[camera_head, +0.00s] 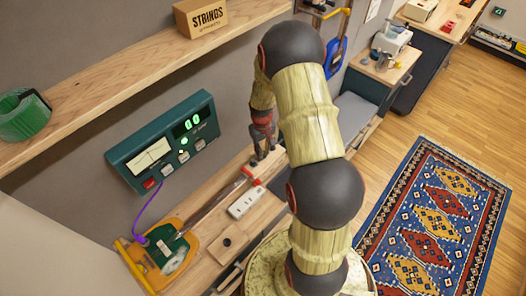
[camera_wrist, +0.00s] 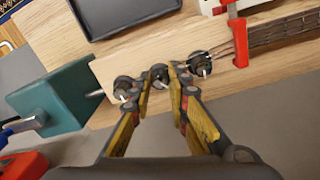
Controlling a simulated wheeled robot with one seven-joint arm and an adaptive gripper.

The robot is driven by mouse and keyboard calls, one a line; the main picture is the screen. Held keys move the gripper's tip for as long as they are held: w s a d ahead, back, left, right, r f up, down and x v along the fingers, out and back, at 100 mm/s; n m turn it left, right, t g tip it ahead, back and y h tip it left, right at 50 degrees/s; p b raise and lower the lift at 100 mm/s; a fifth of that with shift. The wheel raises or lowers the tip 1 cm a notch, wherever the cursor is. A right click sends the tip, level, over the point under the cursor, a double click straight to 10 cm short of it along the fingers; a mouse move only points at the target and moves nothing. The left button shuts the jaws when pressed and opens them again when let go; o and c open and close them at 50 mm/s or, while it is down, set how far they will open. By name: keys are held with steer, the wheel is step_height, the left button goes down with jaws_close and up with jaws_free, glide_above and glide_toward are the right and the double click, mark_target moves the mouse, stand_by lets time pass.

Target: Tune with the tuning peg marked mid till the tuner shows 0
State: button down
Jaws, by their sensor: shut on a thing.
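In the wrist view, three dark tuning pegs stand in a row on the pale wooden headstock (camera_wrist: 105,68). My gripper (camera_wrist: 161,80) has its yellow fingers on either side of the middle peg (camera_wrist: 160,71) and is shut on it. One outer peg (camera_wrist: 124,85) is to the left and the other (camera_wrist: 200,64) to the right. No peg marking is readable. In the head view, the teal tuner (camera_head: 165,143) on the wall has a lit green display (camera_head: 192,123) that seems to read 0.0. The orange and teal instrument body (camera_head: 164,256) lies on the bench; my arm partly hides the headstock end.
A red clamp (camera_wrist: 236,35) stands by the strings, close to the right peg. A teal block (camera_wrist: 58,100) is at the headstock's left end. A white power strip (camera_head: 246,202) lies beside the neck. A shelf (camera_head: 120,75) with a STRINGS box (camera_head: 200,15) runs above.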

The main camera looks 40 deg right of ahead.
steer(key=shift+n, duration=0.3)
steer(key=c, duration=1.7)
jaws_free()
steer(key=shift+c, duration=0.2)
steer(key=shift+o, duration=0.3)
step_height(320, 180, up, 12)
steer(key=shift+a, duration=0.15)
